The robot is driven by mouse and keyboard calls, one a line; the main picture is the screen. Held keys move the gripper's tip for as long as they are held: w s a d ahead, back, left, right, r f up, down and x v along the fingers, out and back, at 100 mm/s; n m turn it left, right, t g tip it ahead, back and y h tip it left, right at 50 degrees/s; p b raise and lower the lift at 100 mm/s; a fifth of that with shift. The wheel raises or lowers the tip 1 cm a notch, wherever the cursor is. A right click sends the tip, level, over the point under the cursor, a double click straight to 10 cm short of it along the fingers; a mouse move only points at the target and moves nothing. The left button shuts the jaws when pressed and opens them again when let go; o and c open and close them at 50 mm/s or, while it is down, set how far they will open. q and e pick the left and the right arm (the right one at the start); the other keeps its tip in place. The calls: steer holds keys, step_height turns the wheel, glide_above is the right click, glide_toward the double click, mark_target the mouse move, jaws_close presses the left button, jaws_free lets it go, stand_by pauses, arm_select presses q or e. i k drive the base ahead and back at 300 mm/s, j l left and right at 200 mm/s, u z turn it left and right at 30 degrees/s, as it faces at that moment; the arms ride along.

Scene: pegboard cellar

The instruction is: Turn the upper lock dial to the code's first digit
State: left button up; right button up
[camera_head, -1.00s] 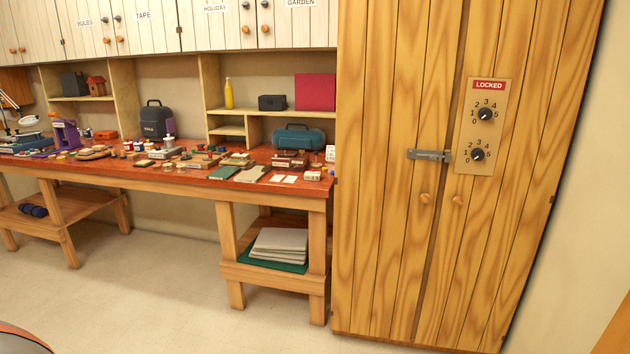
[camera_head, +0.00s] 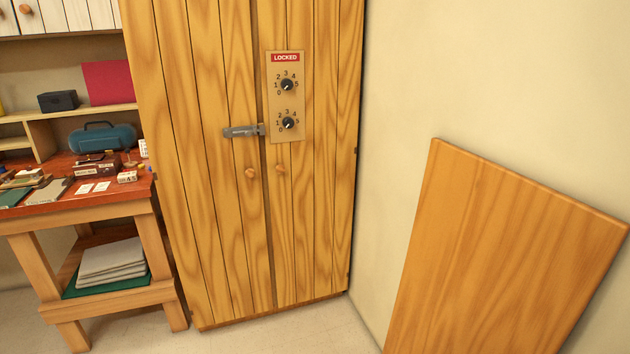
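The upper lock dial (camera_head: 287,85) is a dark round knob with digits 0 to 5 around it. It sits on a tan lock plate (camera_head: 274,104) on the right door of a tall wooden cabinet (camera_head: 205,200). The plate bears a red LOCKED sign (camera_head: 285,58). The lower lock dial (camera_head: 289,123) sits right below it. Where the dials point is too small to tell surely. A grey latch (camera_head: 240,131) crosses the gap between the doors. No code is readable. Neither of my grippers is in view.
A red-topped workbench (camera_head: 95,205) with small items stands left of the cabinet. A large wooden board (camera_head: 500,260) stands at the lower right by the wall. Some floor (camera_head: 290,335) shows in front of the cabinet. Two wooden knobs (camera_head: 281,169) are below the lock plate.

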mark_target(286, 84)
steer(key=i+j+z, duration=0.1)
steer(key=i, duration=0.4)
steer(key=i+j+z, duration=0.1)
steer(key=i, duration=0.4)
steer(key=i+j+z, duration=0.1)
steer(key=i, duration=0.4)
steer(key=j, duration=0.1)
